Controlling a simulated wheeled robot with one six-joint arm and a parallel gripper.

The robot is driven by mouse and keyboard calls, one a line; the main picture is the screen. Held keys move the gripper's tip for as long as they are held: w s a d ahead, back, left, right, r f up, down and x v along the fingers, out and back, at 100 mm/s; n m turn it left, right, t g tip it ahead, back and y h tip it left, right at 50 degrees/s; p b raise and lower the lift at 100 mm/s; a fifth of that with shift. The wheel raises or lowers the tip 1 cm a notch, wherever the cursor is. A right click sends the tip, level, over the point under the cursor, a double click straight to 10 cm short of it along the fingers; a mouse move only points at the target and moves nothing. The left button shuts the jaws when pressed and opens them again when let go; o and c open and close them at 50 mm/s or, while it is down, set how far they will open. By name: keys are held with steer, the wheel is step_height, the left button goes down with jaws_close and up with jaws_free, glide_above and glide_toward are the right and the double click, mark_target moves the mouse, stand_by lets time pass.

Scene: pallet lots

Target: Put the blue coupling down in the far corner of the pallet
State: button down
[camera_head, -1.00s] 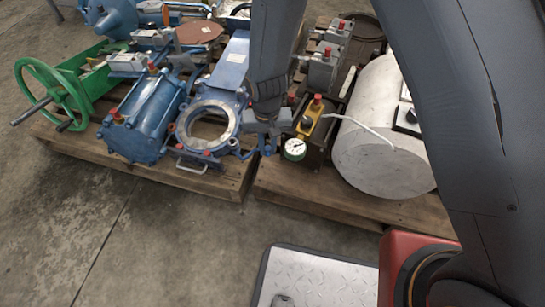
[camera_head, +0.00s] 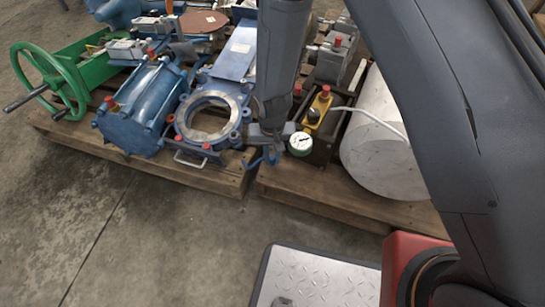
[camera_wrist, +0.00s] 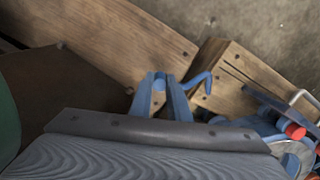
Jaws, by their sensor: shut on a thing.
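My gripper (camera_head: 268,146) is shut on the blue coupling (camera_head: 271,158), near the front edges of two wooden pallets. The coupling is small in the head view, with a bent blue piece beside it. In the wrist view it shows as two blue prongs (camera_wrist: 178,102) and a bent blue arm beyond a grey bar. Much of it and my jaw tips are hidden there. The left pallet (camera_head: 215,178) bears blue valves and a green frame. The right pallet (camera_head: 335,195) is close beside it. I cannot tell whether the coupling touches wood.
A blue ring-shaped valve (camera_head: 205,118) is just left of my gripper. A box with a white gauge (camera_head: 300,143) is just right, then a white cylinder (camera_head: 385,150). A green handwheel (camera_head: 50,80) is far left.

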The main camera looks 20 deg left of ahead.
steer(key=c, duration=1.7)
jaws_free()
steer(key=shift+f, duration=0.1)
steer(key=shift+o, duration=0.2)
step_height(320, 180, up, 12)
steer(key=p, duration=0.6)
step_height(320, 180, up, 11)
glide_above(272, 158)
steer(key=s+d, duration=0.1)
steer(key=s+d+r+n+y, duration=0.1)
steer(key=s+d+r, duration=0.4)
steer(key=s+r, duration=0.3)
steer(key=s+d+r+n+y, duration=0.1)
steer(key=s+d+r, duration=0.4)
steer(key=r, duration=0.8)
steer(key=s, duration=0.3)
steer(key=shift+s+d+r, duration=0.35)
steer(key=shift+r, duration=0.05)
